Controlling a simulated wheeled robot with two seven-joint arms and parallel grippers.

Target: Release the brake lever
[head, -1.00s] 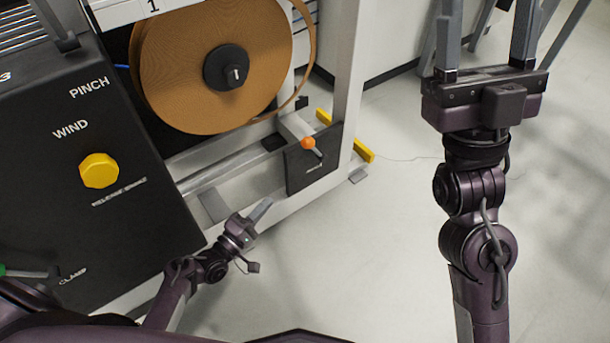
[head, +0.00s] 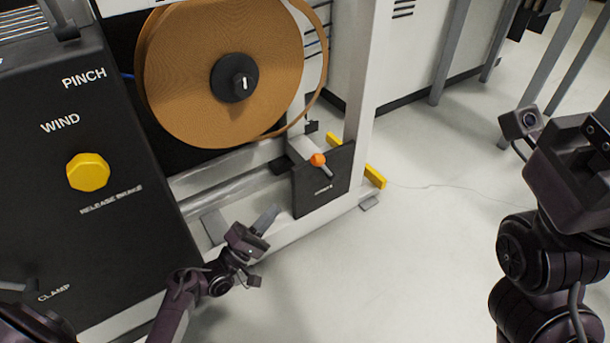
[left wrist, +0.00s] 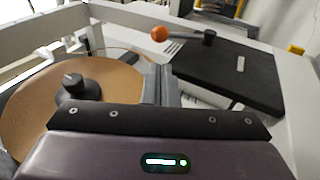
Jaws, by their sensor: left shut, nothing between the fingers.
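The brake lever (head: 327,171) has an orange ball knob (head: 318,159) and sits on a dark square plate (head: 321,188) low on the machine frame. In the left wrist view the knob (left wrist: 159,33) is beyond the fingers, with the lever reaching right to a dark pivot (left wrist: 208,38). My left gripper (head: 270,214) is shut and empty, below and left of the plate in the head view, apart from the lever. Its fingers (left wrist: 160,84) point toward the knob side. My right gripper's body (head: 572,165) is at the right edge; its fingers are mostly cut off.
A brown edge-band reel (head: 190,75) hangs above the lever. A yellow foot bar (head: 375,176) lies beside the frame. The floor (head: 420,260) at right is clear.

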